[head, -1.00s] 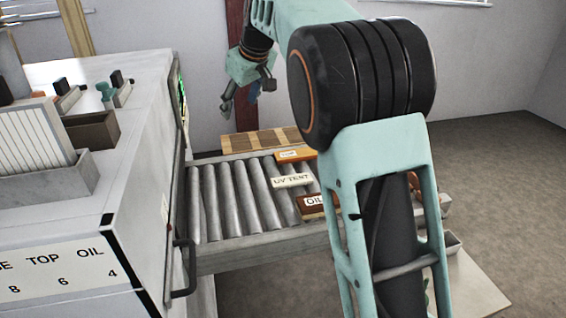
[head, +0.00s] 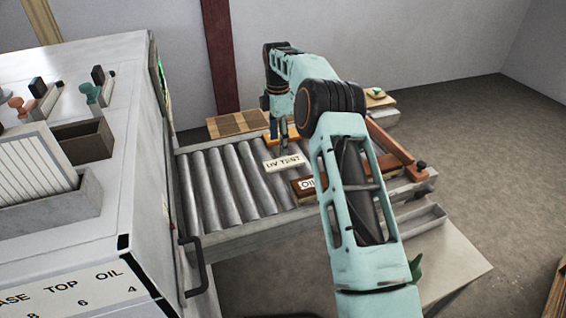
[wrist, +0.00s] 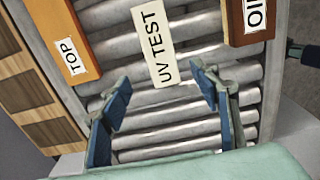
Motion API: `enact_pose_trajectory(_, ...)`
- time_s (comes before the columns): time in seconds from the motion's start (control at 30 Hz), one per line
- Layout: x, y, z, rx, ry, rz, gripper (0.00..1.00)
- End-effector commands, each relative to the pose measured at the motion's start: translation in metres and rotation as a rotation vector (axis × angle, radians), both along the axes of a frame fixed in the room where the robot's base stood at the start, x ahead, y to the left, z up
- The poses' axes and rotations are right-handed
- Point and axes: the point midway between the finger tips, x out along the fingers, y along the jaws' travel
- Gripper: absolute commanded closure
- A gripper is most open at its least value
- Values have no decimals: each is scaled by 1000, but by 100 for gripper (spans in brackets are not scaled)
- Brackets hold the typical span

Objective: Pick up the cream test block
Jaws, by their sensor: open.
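The cream test block (head: 284,163), labelled UV TEST, lies on the grey rollers of the conveyor (head: 225,185). In the wrist view the cream block (wrist: 154,42) stands out between its neighbours, just beyond my fingertips. My gripper (head: 284,143) points down close above and behind the block in the head view. In the wrist view my gripper (wrist: 162,82) is open, with its two blue-padded fingers apart and nothing between them but rollers below. The block is not between the fingers.
An orange TOP block (wrist: 72,40) lies to the left of the cream block and a brown OIL block (wrist: 245,20) to the right. A brown striped wooden board (head: 238,123) sits behind the conveyor. A white machine (head: 125,190) with a dark handle stands left.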

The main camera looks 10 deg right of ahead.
Motion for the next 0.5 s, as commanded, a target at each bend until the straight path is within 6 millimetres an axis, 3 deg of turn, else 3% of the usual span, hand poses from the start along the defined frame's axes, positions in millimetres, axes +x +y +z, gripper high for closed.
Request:
enact_pose_trajectory(0.1, -1, 0, -18, -1, 3, -2, 44)
enact_pose_trajectory(0.33, 0, -2, -35, 0, 0, -3, 44)
enact_pose_trajectory(0.5, -2, -6, -60, 1, 2, -3, 44)
